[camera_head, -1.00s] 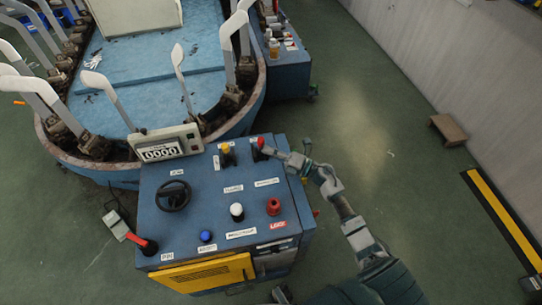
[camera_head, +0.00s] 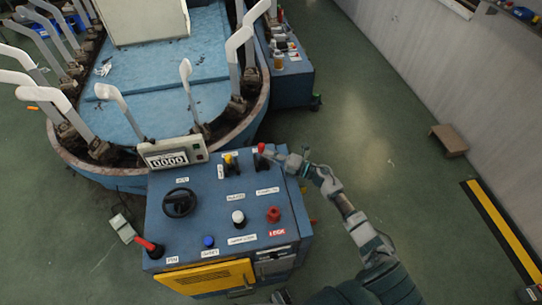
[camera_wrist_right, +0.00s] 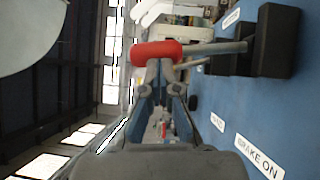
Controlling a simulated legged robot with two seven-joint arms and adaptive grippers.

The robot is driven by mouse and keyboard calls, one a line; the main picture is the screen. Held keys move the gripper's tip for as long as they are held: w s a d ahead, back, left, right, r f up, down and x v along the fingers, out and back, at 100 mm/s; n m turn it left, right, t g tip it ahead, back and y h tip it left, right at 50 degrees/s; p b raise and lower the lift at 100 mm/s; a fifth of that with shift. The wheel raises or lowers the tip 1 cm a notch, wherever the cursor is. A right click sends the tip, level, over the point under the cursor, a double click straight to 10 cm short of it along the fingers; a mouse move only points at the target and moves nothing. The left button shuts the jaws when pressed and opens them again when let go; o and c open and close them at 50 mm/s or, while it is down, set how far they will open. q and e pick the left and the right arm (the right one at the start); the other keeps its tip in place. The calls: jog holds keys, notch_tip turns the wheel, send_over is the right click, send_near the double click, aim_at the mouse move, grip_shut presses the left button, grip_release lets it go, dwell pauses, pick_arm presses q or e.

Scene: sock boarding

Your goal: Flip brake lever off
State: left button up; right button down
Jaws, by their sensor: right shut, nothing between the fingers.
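The brake lever has a red knob (camera_head: 261,147) on a short rod in a black base, at the back right of the blue control panel (camera_head: 215,210). In the right wrist view its red knob (camera_wrist_right: 157,53) lies across the fingertips, and its grey rod runs right to the black base. The wrist view shows the shut fingers (camera_wrist_right: 158,72) too. My left gripper is not in view.
A yellow-knobbed lever (camera_head: 229,158) stands just left of the brake lever. The panel also has a black handwheel (camera_head: 180,203), a white knob (camera_head: 238,217), a red button (camera_head: 273,214) and a blue button (camera_head: 208,241). A counter box (camera_head: 173,152) stands at the back left.

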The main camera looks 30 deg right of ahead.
pick_arm(q)
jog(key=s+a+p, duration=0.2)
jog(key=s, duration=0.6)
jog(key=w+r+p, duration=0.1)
jog(key=p, duration=0.1)
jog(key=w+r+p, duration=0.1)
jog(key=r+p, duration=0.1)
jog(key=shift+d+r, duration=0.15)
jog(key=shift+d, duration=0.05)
pick_arm(e)
jog(key=w+m, duration=0.1)
jog(key=w+r+m+g+h, duration=0.1)
jog(key=w, duration=0.1)
jog(key=w+d+m+g, duration=0.1)
jog(key=w, duration=0.1)
jog(key=shift+w+d+r+h, duration=0.1)
jog(key=shift+w+r+h, duration=0.05)
jog(key=shift+w+h, duration=0.15)
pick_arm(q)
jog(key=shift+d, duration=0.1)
pick_arm(e)
jog(key=shift+d, duration=0.1)
